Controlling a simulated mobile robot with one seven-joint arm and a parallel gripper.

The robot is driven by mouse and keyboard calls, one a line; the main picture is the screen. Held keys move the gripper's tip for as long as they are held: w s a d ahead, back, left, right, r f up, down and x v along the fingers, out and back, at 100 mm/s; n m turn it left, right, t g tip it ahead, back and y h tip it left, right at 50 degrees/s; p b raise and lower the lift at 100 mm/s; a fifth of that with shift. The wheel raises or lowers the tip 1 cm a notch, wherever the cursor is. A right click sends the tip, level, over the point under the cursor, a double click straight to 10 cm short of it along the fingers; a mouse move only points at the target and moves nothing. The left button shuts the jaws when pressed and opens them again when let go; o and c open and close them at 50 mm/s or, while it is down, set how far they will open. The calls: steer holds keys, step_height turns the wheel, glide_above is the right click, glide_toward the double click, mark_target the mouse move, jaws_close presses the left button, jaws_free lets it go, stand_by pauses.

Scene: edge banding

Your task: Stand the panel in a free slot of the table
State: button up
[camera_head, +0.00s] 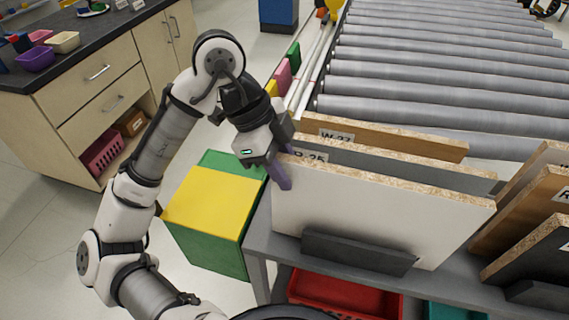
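A white panel (365,205) with a raw chipboard top edge stands upright on the grey table (258,238), behind a low dark grey block (358,252). Its foot is partly hidden by that block. My gripper (281,170) is at the panel's upper left corner, with a purple finger overlapping the left edge. The other finger is mostly hidden, so I cannot tell whether the fingers press on the panel. Behind it stand a grey panel (400,168) with a partly covered label and a brown panel (400,140) labelled W-27.
More panels (535,250) stand at the right side of the table. A roller conveyor (430,85) lies behind. A green box with a yellow top (212,195) stands left of the table. A red bin (345,293) is below. A drawer cabinet (100,80) is at the far left.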

steer(key=shift+o, duration=0.8)
steer(key=shift+f, duration=0.1)
